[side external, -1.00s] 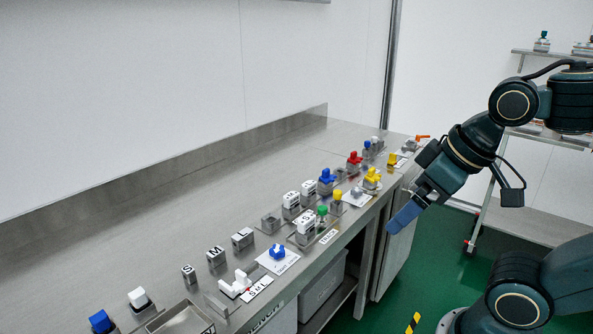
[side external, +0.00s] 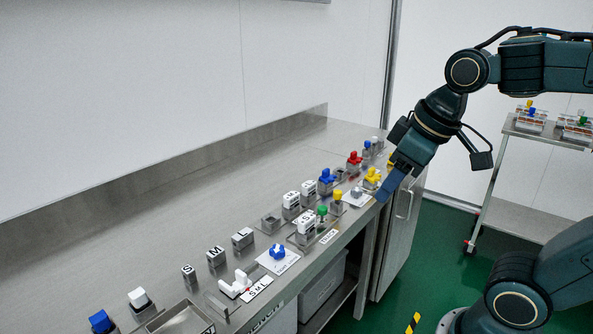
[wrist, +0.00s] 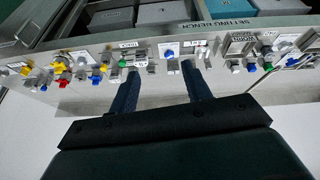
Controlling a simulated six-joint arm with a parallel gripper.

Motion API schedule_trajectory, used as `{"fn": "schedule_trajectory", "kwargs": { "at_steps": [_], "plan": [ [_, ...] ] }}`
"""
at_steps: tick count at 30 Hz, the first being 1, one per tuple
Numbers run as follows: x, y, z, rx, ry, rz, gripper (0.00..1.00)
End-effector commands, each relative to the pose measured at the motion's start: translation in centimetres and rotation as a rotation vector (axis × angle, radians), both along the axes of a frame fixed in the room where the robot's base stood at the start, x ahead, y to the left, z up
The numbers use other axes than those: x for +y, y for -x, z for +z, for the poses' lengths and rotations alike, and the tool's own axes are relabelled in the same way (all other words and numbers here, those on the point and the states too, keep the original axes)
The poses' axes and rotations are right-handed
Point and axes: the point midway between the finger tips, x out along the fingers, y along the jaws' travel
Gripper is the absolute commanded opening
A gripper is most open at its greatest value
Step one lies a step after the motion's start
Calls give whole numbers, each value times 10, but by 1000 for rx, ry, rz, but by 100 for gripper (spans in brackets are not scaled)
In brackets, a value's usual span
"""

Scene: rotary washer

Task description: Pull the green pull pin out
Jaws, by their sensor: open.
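A small green knob (side external: 322,210), which looks like the pull pin, stands upright near the bench's front edge in the side view. In the wrist view a green piece (wrist: 124,63) shows just beyond the left finger's tip, and another green piece (wrist: 268,66) lies farther right. I cannot tell for sure which is the pin. My gripper (side external: 386,192) is open and empty, to the right of the green knob by the bench's front edge. Its two spread fingers (wrist: 160,80) point at the bench in the wrist view.
The steel bench (side external: 210,185) carries a row of small fixtures along its front. A blue knob (side external: 277,251) and white piece (side external: 236,283) stand to the left; yellow (side external: 372,176) and red (side external: 354,158) pieces are near my gripper. A trolley (side external: 545,140) stands at right. The bench's back half is clear.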

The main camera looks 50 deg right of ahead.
Motion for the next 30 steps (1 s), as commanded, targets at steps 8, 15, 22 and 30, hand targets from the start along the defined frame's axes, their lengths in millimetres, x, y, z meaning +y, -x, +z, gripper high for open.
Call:
{"fn": "schedule_trajectory", "kwargs": {
  "at_steps": [8, 15, 22, 30],
  "plan": [
    [-22, -56, 10, 91, 62, 112, 48],
    [-46, -104, 7, 166, 100, 217, 48],
    [-74, -148, -6, 236, 123, 321, 48],
    [-112, -196, -35, 313, 133, 449, 48]
  ]
}}
